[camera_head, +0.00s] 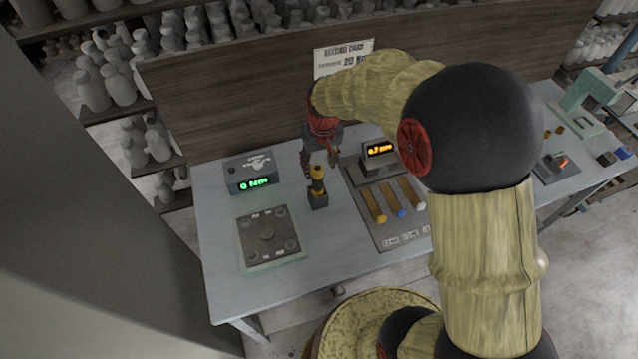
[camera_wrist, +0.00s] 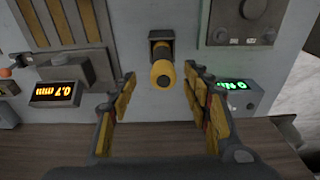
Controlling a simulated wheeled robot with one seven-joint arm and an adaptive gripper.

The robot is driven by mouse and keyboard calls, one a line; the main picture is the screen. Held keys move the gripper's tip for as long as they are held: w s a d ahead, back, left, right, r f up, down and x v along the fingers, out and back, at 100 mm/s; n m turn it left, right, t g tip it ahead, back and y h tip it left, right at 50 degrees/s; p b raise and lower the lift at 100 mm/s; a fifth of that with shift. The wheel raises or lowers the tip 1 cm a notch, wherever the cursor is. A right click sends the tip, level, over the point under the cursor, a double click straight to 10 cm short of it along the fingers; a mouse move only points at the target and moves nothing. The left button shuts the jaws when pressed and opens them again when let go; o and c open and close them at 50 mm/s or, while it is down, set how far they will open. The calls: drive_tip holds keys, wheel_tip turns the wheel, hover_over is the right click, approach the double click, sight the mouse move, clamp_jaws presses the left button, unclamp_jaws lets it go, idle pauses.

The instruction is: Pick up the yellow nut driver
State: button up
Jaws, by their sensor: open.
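The yellow nut driver (camera_head: 317,182) stands upright in a small dark holder (camera_head: 318,201) on the grey table, with a black band near its top. In the wrist view its yellow and black end (camera_wrist: 162,75) points toward the camera, with the dark holder (camera_wrist: 161,37) behind it. My gripper (camera_head: 319,160) is open and points down just above the nut driver. In the wrist view the two yellow-padded fingers (camera_wrist: 160,78) are spread, one on each side of the nut driver's end, with visible gaps. The driver's lower part is hidden in the holder.
A grey box with a green display (camera_head: 250,174) stands left of the holder. A square plate with knobs (camera_head: 269,237) lies in front. A wooden wall panel (camera_head: 220,100) rises behind.

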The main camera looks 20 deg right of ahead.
sight(317, 177)
drive_tip(key=f, duration=0.5)
drive_tip(key=w+f, duration=0.1)
drive_tip(key=f, duration=0.1)
drive_tip(key=shift+a+f+b, duration=0.2)
drive_tip(key=shift+f+b, duration=0.1)
drive_tip(key=shift+b, duration=0.1)
clamp_jaws()
idle(0.4)
